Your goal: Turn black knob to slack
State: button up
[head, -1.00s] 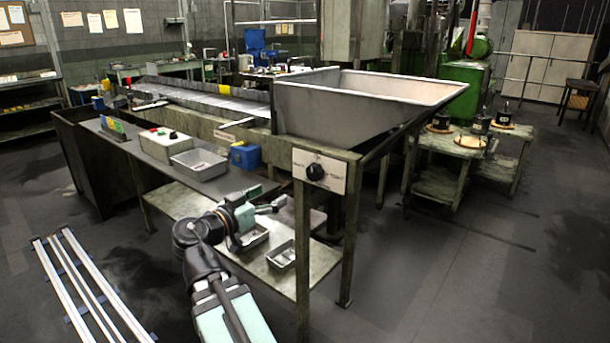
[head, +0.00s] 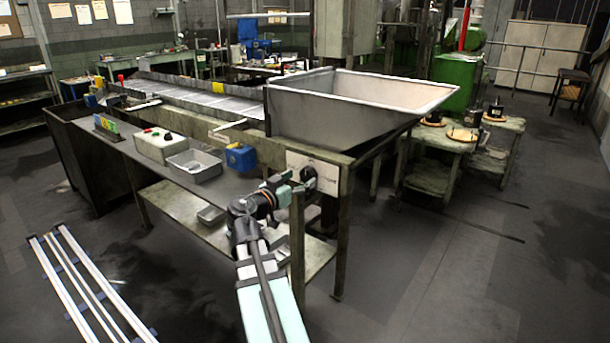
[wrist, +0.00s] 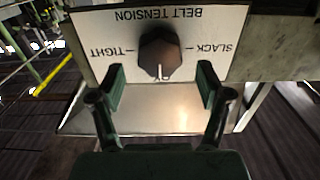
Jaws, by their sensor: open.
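The black knob (wrist: 160,54) sits on a white plate (wrist: 100,38) marked BELT TENSION, with SLACK at right and TIGHT at left. The plate appears upside down in the wrist view. The knob's white mark is at its lower edge there, between the two words. My gripper (wrist: 161,84) is open, with one finger on each side just short of the knob, and the knob roughly centred ahead of the gap. No finger contact is visible. In the head view my gripper (head: 292,187) is close in front of the plate, and the knob (head: 309,174) shows partly behind it.
The plate is on the green frame below a large grey hopper (head: 345,104). A grey tray (head: 195,165), a blue box (head: 241,158) and a white control box (head: 160,146) stand on the bench to the left.

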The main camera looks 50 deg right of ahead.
aim_at(308, 175)
jog(key=shift+d, duration=1.45)
jog(key=c, duration=1.1)
jog(key=shift+c, duration=0.2)
